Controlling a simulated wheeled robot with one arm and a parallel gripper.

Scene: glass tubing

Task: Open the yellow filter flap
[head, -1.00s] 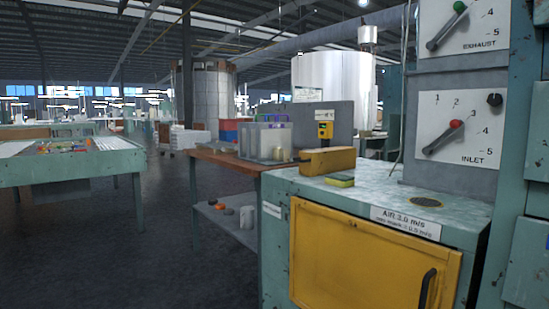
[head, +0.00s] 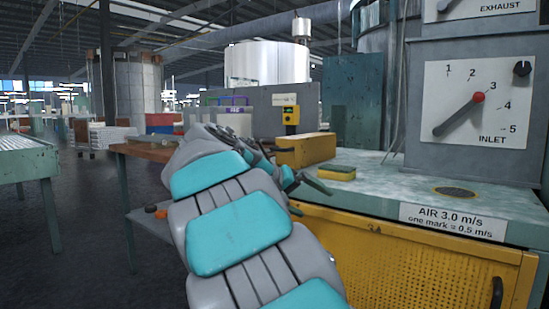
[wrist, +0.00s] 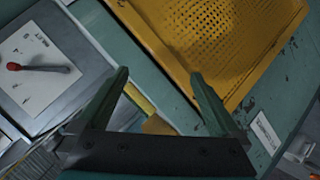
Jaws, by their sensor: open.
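The yellow filter flap (head: 400,262) is a perforated panel on the front of the teal cabinet, and it looks shut. Its black handle (head: 497,293) shows at the lower right in the head view. In the wrist view the flap (wrist: 215,40) fills the upper middle and right; its handle is not visible there. My gripper (head: 308,183) is by the cabinet's top left front edge, partly hidden by my arm. In the wrist view my gripper (wrist: 161,76) is open, with nothing between its fingers, apart from the flap.
A yellow block (head: 305,150) and a yellow-green sponge (head: 337,172) lie on the cabinet top (head: 400,180). The INLET dial panel (head: 478,105) stands behind. A wooden bench (head: 140,150) is left of the cabinet. Open floor (head: 85,235) lies further left.

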